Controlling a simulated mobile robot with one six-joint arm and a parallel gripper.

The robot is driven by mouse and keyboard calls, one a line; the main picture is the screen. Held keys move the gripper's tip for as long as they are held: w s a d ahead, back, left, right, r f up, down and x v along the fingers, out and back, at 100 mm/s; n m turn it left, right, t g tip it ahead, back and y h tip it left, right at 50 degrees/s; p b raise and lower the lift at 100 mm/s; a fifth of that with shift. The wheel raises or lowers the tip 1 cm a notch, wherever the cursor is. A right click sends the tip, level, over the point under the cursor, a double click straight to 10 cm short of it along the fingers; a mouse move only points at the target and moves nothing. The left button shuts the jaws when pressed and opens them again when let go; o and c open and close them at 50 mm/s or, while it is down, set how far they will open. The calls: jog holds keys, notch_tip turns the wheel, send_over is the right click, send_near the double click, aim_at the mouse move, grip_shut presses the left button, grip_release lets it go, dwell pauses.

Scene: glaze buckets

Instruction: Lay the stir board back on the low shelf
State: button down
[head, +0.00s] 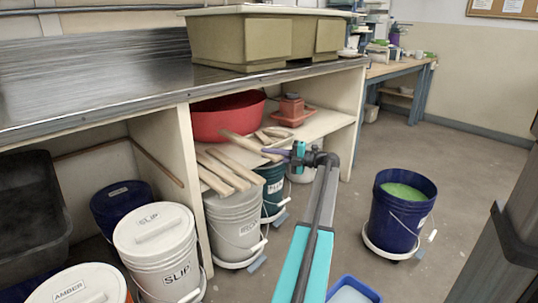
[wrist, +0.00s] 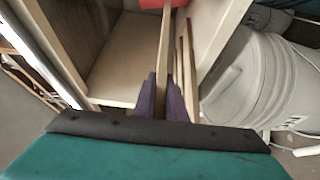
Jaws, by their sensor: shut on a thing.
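My gripper (head: 277,152) is at the front edge of the low shelf (head: 328,122), its purple fingers shut on a stir board. The held board (head: 240,144) is pale wood and reaches back over the shelf towards the red bowl. In the wrist view, the fingers (wrist: 161,100) pinch the board (wrist: 164,55) between them, and it points away from me. I cannot tell whether the board touches the shelf or hangs just above it. Several similar boards (head: 222,171) lie on the shelf to its left, their ends over the front edge.
A red bowl (head: 226,118) and a small red pot on a tray (head: 291,108) stand on the shelf. A grey bucket (head: 233,222) and a teal bucket (head: 271,188) stand below. A blue bucket of green glaze (head: 400,208) is on the open floor at right.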

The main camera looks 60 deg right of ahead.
notch_tip(320, 180, down, 7)
jog(key=b, duration=0.5)
jog(key=shift+r, duration=0.15)
jog(key=shift+f, duration=0.55)
dwell(0.9)
jog(key=c, duration=1.7)
grip_release()
jog(key=shift+s, duration=0.2)
jog(key=s+p, duration=0.1)
jog(key=s, duration=0.3)
jog(key=s+d+p, duration=0.1)
jog(key=s+p, duration=0.1)
jog(key=s, duration=0.3)
jog(key=s+d+p, duration=0.1)
jog(key=s+p, duration=0.1)
jog(key=s, duration=0.2)
jog(key=shift+s+d, duration=0.2)
jog(key=shift+d, duration=0.05)
